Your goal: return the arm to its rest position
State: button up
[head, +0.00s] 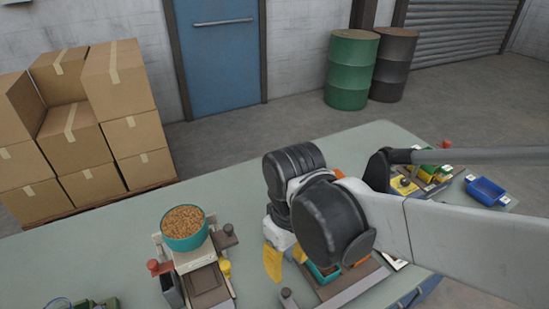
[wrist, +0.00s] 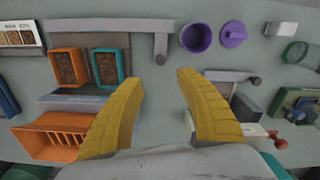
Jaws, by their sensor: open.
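My gripper (wrist: 163,105) is open and empty, its two yellow fingers spread apart in the wrist view. Bare grey-green table (wrist: 165,85) shows between the fingers. In the head view my arm reaches in from the right, and one yellow finger (head: 272,262) shows over the middle of the table. My wrist and arm hide part of the tabletop behind them.
A teal bowl of brown grain (head: 184,228) stands on a scale to the left. An orange and a teal box, an orange crate (wrist: 48,140), a purple cup (wrist: 196,37) and a purple lid (wrist: 233,34) lie around the gripper.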

jog(key=d+r+m+t, duration=0.3)
jog(key=d, duration=0.4)
jog(key=w+d+r+m+t, duration=0.1)
jog(key=d+r+m+t, duration=0.2)
jog(key=d, duration=0.3)
jog(key=shift+w+d+m+t, duration=0.15)
jog(key=shift+d+m+t, duration=0.25)
jog(key=shift+m+t, duration=0.25)
dwell(1.0)
